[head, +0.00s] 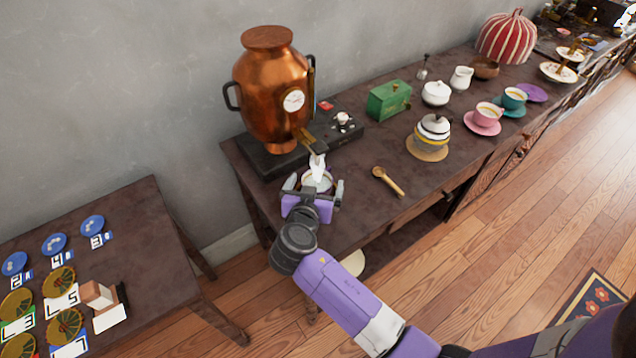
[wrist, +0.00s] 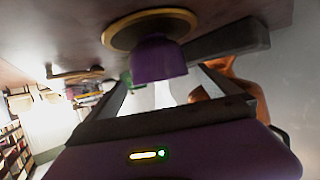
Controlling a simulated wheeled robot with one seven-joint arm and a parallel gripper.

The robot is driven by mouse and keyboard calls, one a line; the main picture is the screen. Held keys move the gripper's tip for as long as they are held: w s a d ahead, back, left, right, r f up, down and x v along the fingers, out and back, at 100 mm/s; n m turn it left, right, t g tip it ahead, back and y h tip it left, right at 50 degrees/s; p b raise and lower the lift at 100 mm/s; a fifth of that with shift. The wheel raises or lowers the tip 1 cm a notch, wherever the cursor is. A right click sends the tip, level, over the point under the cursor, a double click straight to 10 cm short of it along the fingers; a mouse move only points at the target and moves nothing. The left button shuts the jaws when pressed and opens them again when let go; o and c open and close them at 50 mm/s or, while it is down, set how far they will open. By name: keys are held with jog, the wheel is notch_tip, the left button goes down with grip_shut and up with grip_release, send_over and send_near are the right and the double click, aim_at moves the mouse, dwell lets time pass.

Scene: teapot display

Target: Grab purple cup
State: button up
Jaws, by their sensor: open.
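The purple cup (head: 317,181) stands on the dark wooden table below the copper urn's spout, with white steam above it. In the wrist view, which is upside down, the purple cup (wrist: 158,60) sits on a dark saucer with a gold rim (wrist: 122,38). My gripper (head: 314,187) is open at the cup, its fingers spread to either side in the head view. It partly hides the cup and saucer there. In the wrist view the cup is ahead of the gripper's palm, and I cannot tell whether a finger touches it.
The copper urn (head: 272,90) stands on a dark base just behind the cup. A wooden spoon (head: 388,182) lies to the right. A lower table (head: 150,215) with plates is at left.

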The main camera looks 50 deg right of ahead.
aim_at(319, 172)
jog(key=shift+p+x, duration=0.55)
jog(key=shift+x, duration=2.2)
jog(key=c, duration=1.6)
jog(key=shift+w, duration=0.1)
jog(key=shift+c, duration=1.2)
jog(key=shift+r, duration=0.3)
